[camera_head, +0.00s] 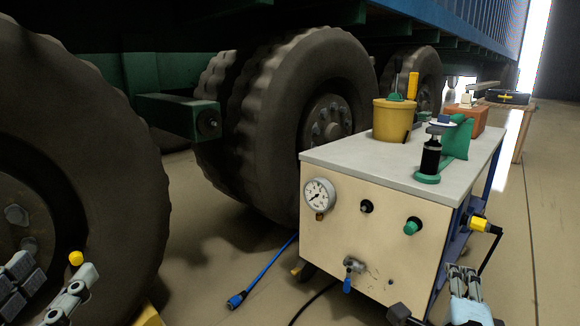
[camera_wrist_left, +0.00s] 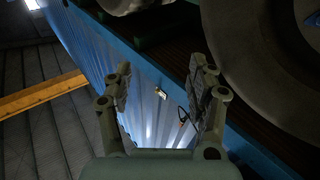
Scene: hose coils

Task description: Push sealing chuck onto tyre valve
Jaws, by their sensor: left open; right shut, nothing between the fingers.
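A blue hose with a dark-and-blue end fitting (camera_head: 237,300), possibly the sealing chuck, lies on the floor left of the cart. The near tyre (camera_head: 95,150) fills the left of the head view, with its hub partly cut off; I cannot make out a valve on it. My left gripper (camera_head: 45,285) is open and empty in front of this tyre at the lower left. In the left wrist view its two fingers (camera_wrist_left: 165,82) stand apart with nothing between them. My right gripper (camera_head: 463,272) is shut and empty at the cart's lower right corner.
The cart (camera_head: 330,245) carries a gauge (camera_head: 318,196), knobs and a tap (camera_head: 353,266). A yellow pot (camera_head: 393,120) and a green-based tool (camera_head: 430,160) stand on top. More truck tyres (camera_head: 300,110) stand behind. Open floor (camera_head: 555,220) lies to the right.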

